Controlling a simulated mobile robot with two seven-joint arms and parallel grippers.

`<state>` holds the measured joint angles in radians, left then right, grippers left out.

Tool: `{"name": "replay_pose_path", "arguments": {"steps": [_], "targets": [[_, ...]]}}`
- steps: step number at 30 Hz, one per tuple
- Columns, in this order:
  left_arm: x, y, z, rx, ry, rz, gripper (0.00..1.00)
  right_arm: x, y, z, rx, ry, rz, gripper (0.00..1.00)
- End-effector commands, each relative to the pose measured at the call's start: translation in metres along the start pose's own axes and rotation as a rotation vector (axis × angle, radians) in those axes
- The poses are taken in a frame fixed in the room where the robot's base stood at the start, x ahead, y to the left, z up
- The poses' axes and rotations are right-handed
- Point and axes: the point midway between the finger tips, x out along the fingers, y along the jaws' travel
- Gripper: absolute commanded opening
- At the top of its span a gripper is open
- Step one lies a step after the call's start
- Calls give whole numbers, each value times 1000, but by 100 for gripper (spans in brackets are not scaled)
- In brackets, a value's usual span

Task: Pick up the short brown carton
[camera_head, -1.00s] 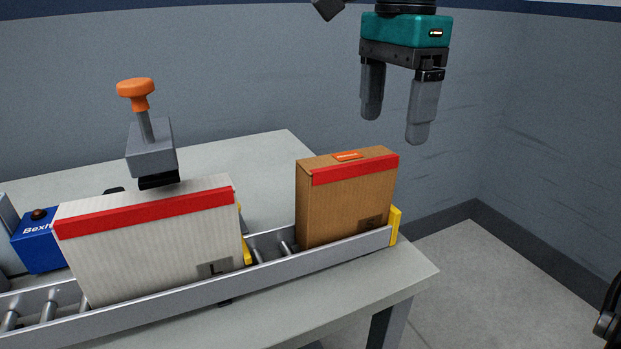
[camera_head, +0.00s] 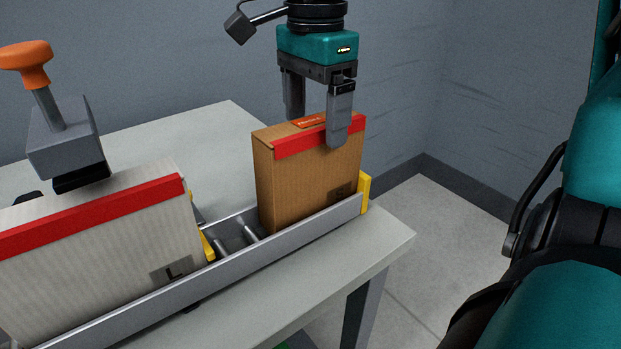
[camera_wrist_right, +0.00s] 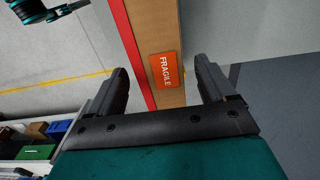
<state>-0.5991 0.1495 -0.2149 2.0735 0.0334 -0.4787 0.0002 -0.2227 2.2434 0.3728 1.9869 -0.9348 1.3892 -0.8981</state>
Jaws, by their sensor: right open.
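The short brown carton (camera_head: 305,180) stands upright at the right end of the roller conveyor (camera_head: 240,262). It has a red tape band and an orange label on top. My right gripper (camera_head: 317,128) is open above it, with one finger in front of the carton's near face and the other behind its top. In the right wrist view the carton's top (camera_wrist_right: 160,30), with its FRAGILE label, lies between the two fingers of the open gripper (camera_wrist_right: 168,85). Neither finger appears closed on it. My left gripper is not in view.
A taller-looking white carton (camera_head: 100,255) with red tape stands to the left on the conveyor. A grey device with an orange knob (camera_head: 25,62) rises behind it. A yellow end stop (camera_head: 364,192) is right of the brown carton. Bare table (camera_head: 190,150) lies behind.

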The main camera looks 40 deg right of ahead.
Motion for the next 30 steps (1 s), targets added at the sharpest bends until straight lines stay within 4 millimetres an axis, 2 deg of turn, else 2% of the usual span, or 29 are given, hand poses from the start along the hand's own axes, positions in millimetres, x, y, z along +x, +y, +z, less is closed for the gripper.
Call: {"name": "replay_pose_path", "arguments": {"steps": [3,7,17,30], "targets": [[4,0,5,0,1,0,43,22,1,2,-1,1,6,83],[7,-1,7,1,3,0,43,39,1,3,0,0,3,83],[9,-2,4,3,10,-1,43,45,1,3,1,-1,0,83],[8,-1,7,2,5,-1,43,45,1,3,1,-1,0,41]]}}
